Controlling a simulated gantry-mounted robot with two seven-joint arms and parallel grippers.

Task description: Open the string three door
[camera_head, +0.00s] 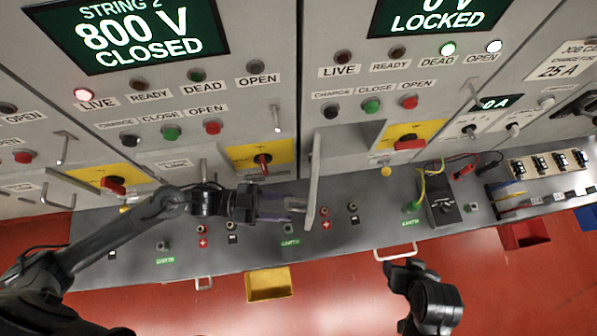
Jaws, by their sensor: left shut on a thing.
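The cabinet right of the string 2 panel shows a display (440,14) reading "0 V LOCKED"; its title is cut off. Its low door (314,160) stands swung out and is seen nearly edge-on, with a recess (352,140) open to its right. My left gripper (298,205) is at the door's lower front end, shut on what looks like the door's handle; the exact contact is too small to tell. My right arm's dark end (425,290) is at the bottom right, away from the door; its fingers cannot be made out.
A yellow panel with a red rotary handle (408,143) is right of the recess. The grey ledge (350,222) below carries terminals, and a black meter (440,208) with leads. A yellow bin (268,284) hangs at the front. String 2's display (130,32) reads "800 V CLOSED".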

